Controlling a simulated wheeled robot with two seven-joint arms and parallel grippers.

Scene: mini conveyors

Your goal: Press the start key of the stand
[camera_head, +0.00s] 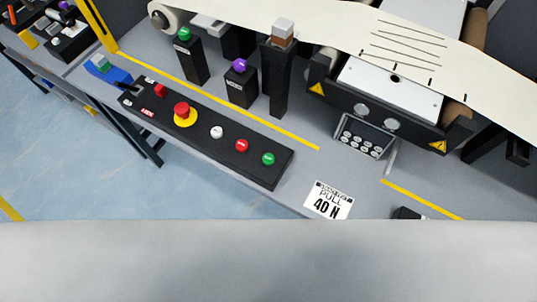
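A long black control panel (205,146) lies near the front edge of the grey stand (240,183). At its right end is a green button (268,159), with a red button (241,145) and a white button (217,132) to its left. A red mushroom button on a yellow disc (182,115) sits further left. Another green button (184,34) tops a black post behind the panel. No legible label marks which green button is the start key. Neither of my grippers is in view.
A purple-topped black post (239,88) and a taller post with a brown and white top (281,80) stand behind the panel. A cream web (340,25) runs over rollers at the back. A keypad (363,135) and a "PULL 40 N" label (328,201) are right. A grey surface fills the bottom.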

